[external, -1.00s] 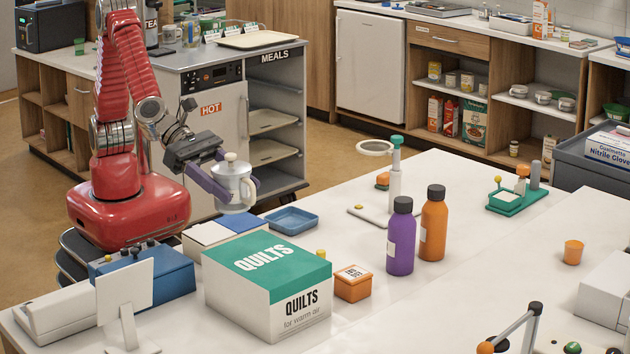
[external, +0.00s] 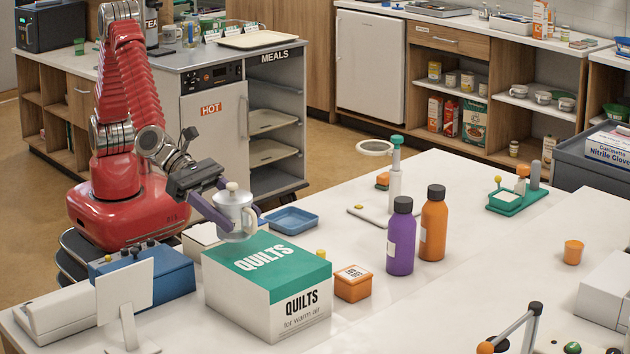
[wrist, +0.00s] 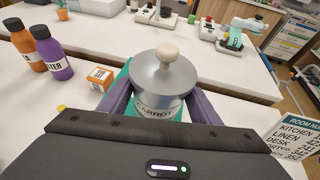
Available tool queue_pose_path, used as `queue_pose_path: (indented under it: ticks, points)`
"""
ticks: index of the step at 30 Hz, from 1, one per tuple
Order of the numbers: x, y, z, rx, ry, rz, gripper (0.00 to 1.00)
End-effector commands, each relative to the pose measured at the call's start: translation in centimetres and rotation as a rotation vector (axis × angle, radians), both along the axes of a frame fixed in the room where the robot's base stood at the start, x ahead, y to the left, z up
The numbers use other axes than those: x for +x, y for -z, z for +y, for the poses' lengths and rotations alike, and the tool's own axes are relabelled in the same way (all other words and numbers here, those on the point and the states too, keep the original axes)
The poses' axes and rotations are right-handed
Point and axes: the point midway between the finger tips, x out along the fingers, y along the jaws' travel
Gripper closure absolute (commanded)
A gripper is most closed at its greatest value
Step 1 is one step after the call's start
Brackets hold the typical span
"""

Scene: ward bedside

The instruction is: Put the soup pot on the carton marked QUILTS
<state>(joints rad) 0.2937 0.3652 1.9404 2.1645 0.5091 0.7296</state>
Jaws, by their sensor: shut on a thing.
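The soup pot (external: 235,213) is a silvery lidded pot with a cream knob, held upright between the purple fingers of my gripper (external: 232,222). In the wrist view the pot (wrist: 163,84) has a label reading CARROT, partly hidden, and the fingers close on its sides. The carton marked QUILTS (external: 270,310) is white with a green top and stands on the white table. The pot is over the carton's back edge in the external view; I cannot tell whether its base touches the top. In the wrist view the pot hides most of the carton's green top (wrist: 121,82).
An orange box (external: 352,285) stands close to the carton's right, with purple (external: 400,240) and orange (external: 433,225) bottles beyond. A blue tray (external: 291,220) lies behind the carton. A blue box (external: 165,275) and a white panel on a stand (external: 125,290) are at left.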

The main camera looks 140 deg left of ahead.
Motion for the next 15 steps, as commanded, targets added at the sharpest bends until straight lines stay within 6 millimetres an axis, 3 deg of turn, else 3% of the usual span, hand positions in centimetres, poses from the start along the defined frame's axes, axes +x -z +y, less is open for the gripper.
queue_pose_path:
  ticks: [5,15]
  points:
    - [0.0,0.2,0.0,0.000,0.000,-0.001,0.75]
    - [0.0,3.6,0.0,0.001,0.001,-0.001,0.75]
